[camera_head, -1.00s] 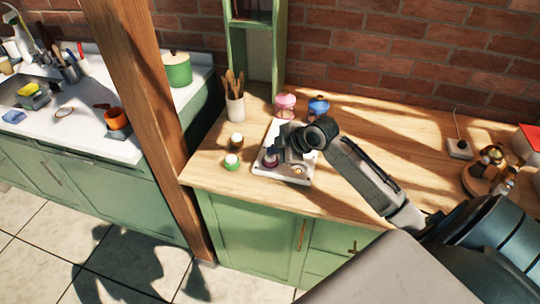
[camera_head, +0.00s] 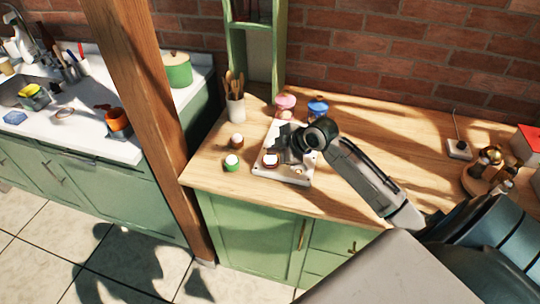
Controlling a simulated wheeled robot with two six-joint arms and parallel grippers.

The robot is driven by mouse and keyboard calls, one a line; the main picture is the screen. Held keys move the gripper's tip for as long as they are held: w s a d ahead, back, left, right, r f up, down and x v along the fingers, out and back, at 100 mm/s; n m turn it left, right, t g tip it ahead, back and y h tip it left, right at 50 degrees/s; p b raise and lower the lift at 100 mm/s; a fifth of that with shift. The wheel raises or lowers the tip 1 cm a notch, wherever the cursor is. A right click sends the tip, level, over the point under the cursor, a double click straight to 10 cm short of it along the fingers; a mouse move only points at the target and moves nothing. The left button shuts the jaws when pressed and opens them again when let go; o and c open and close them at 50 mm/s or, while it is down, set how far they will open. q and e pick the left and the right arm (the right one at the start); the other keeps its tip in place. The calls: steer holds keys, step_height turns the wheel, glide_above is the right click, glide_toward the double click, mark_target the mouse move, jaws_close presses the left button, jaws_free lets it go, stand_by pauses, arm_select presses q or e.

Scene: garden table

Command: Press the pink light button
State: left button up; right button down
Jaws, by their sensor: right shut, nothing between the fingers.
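My right gripper (camera_head: 283,157) is shut and empty. It reaches in from the right and hangs over a white board (camera_head: 297,179) on the wooden counter. A small round piece with a white top and a dark reddish rim (camera_head: 270,160) shows on the board, just left of the gripper tip. I cannot tell if they touch, or if this is the pink light button. A green round piece with a white top (camera_head: 232,162) and a brown one (camera_head: 237,141) stand left of the board. My gripper and wrist hide part of the board. My left gripper is not in view.
A pink lidded jar (camera_head: 285,103) and a blue one (camera_head: 318,107) stand behind the board. A utensil pot (camera_head: 236,108) is at the back left. A wooden post (camera_head: 150,120) rises left of the counter. The wooden counter (camera_head: 400,142) is mostly clear to the right.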

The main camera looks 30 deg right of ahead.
mark_target(274, 157)
steer(key=shift+r, duration=0.1)
step_height(274, 157, up, 6)
steer(key=p, duration=0.5)
